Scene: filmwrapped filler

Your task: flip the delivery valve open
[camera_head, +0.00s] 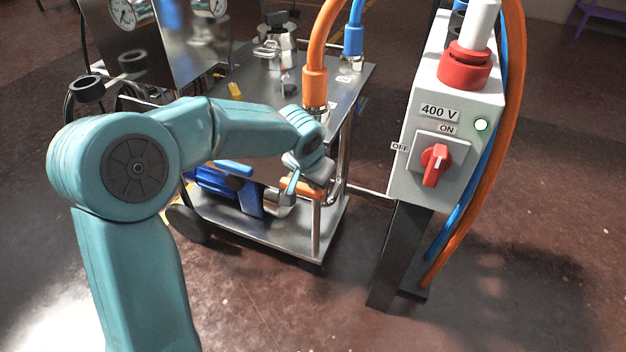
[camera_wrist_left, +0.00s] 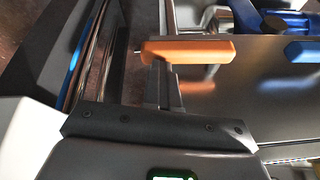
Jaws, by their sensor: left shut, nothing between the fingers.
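An orange lever handle (camera_head: 303,188) lies roughly level at the near right side of the cart, beside a metal pipe fitting. In the left wrist view the orange handle (camera_wrist_left: 205,49) crosses just past my left fingertips (camera_wrist_left: 160,72). My left gripper (camera_head: 300,183) is shut and empty, right at the handle; I cannot tell whether they touch. A blue lever handle (camera_head: 235,168) sits further left; a blue handle (camera_wrist_left: 303,52) also shows at the right of the wrist view. I see no label on either handle. My right gripper is not in view.
The metal cart (camera_head: 322,238) stands on a brown floor. An orange hose (camera_head: 315,60) and a blue hose (camera_head: 354,35) rise from its top. A grey 400 V switch box (camera_head: 407,180) with a red knob (camera_head: 435,165) stands to the right on a post.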

